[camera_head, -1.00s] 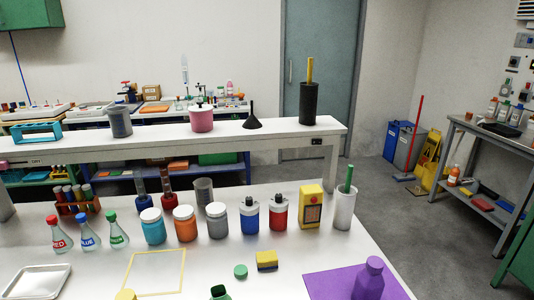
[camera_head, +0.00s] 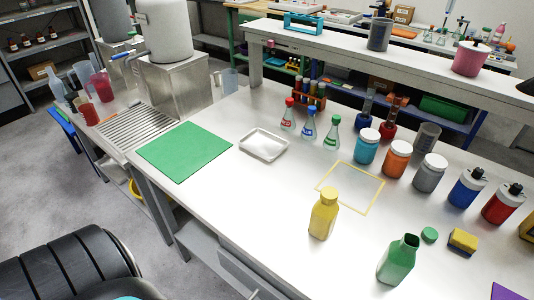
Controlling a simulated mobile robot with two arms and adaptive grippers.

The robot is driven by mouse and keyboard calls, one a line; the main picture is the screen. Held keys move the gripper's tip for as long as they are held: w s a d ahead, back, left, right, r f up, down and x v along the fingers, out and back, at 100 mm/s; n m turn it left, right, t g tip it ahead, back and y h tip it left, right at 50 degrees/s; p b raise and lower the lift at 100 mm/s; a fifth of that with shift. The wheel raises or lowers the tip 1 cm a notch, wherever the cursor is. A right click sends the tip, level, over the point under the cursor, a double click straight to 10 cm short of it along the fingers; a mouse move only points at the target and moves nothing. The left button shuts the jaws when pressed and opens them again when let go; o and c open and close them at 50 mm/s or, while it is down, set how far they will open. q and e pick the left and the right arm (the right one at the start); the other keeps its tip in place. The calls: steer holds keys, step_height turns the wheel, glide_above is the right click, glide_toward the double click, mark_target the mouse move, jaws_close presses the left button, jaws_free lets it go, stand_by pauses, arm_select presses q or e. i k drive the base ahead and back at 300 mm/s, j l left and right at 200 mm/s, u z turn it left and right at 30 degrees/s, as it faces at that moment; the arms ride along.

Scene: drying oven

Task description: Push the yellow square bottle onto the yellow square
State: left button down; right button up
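The yellow square bottle (camera_head: 324,214) stands upright on the white bench near its front edge. The yellow square (camera_head: 371,207) is a thin yellow outline on the bench top, just behind and to the right of the bottle. Neither of my grippers shows in the head view.
A green open bottle (camera_head: 398,262), its green cap (camera_head: 429,235) and a yellow sponge (camera_head: 462,241) are to the right. Jars, including a turquoise one (camera_head: 366,148), stand behind the square.

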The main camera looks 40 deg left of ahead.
mark_target(323, 218)
steer(key=u, duration=0.7)
steer(key=k+j+u, duration=0.1)
steer(key=k+u, duration=0.35)
steer(key=k, duration=0.45)
